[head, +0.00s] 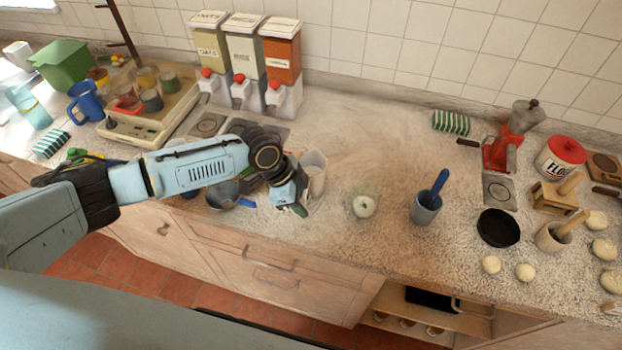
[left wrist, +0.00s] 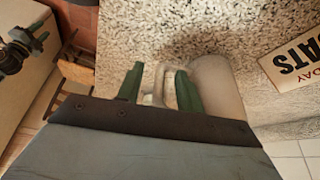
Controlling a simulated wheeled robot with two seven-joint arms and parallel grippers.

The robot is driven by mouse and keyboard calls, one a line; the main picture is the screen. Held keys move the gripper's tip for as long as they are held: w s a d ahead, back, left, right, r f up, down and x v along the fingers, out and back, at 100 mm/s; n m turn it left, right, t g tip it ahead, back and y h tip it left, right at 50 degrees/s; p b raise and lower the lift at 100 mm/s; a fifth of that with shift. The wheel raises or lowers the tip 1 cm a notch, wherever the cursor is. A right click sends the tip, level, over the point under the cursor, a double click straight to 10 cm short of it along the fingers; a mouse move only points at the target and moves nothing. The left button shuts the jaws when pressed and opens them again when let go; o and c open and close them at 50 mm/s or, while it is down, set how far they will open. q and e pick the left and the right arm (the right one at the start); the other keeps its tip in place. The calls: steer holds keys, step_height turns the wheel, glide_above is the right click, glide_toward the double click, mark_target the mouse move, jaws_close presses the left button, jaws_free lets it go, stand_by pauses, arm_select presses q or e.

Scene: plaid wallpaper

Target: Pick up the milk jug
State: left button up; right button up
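The milk jug is a pale, off-white jug (head: 316,168) standing on the counter, partly hidden behind my left gripper in the head view. In the left wrist view its body (left wrist: 217,82) is at the right of the fingers, and its handle (left wrist: 158,82) shows between them. My left gripper (head: 298,209) is at the jug's front left side. Its two green fingers (left wrist: 159,88) are apart, one on each side of the handle, with a gap visible at the left finger. Whether the right finger touches the handle I cannot tell.
A grey pot (head: 222,195) is close left of the gripper. A round white item (head: 363,206) and a grey cup with a blue tool (head: 426,207) stand to the right. Cereal dispensers (head: 243,62) stand behind. The counter behind the white item is clear.

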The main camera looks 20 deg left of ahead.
arm_select(q)
steer(key=shift+s, duration=0.1)
jaws_close()
stand_by(0.6)
